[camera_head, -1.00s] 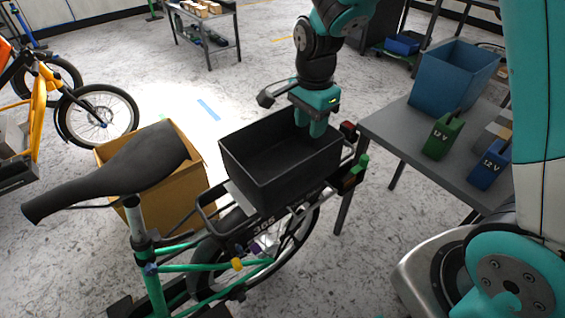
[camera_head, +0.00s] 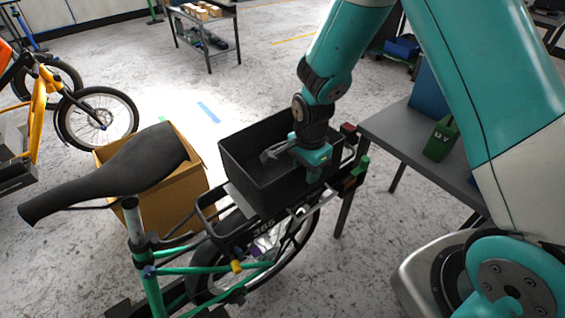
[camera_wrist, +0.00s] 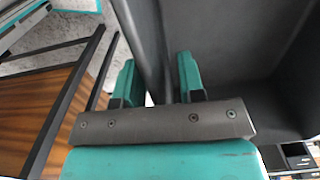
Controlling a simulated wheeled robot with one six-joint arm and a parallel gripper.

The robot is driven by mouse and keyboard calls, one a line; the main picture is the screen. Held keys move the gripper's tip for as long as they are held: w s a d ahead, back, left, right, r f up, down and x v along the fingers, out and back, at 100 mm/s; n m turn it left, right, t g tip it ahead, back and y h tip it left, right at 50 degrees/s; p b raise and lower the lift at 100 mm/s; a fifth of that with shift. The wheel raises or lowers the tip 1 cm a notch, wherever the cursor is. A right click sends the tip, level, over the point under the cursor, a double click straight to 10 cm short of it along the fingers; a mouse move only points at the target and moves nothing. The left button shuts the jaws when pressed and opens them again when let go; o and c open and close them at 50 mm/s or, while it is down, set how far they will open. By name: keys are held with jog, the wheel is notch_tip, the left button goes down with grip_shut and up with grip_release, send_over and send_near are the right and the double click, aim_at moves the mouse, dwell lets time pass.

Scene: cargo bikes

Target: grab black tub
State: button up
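The black tub (camera_head: 238,160) is an open rectangular box resting on the rear rack of the green bike. My gripper (camera_head: 314,174) points down at the tub's near right wall, close to the right corner. In the wrist view, my gripper (camera_wrist: 155,75) has its two teal fingers apart, with the tub's rim (camera_wrist: 143,35) running between them. One finger is on the outer side and the other on the tub's inner side. A gap shows between the fingers and the wall. The gripper's body hides part of the tub's inside in the head view.
The bike's black saddle (camera_head: 110,180) and a cardboard box (camera_head: 180,190) are left of the tub. A grey table (camera_head: 395,130) stands close on the right, with a green container (camera_head: 440,138) and a blue bin (camera_head: 428,92). Open floor lies behind the tub.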

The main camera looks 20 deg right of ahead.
jog(key=shift+c, duration=0.4)
grip_shut()
jog(key=shift+r, duration=0.1)
dwell(0.8)
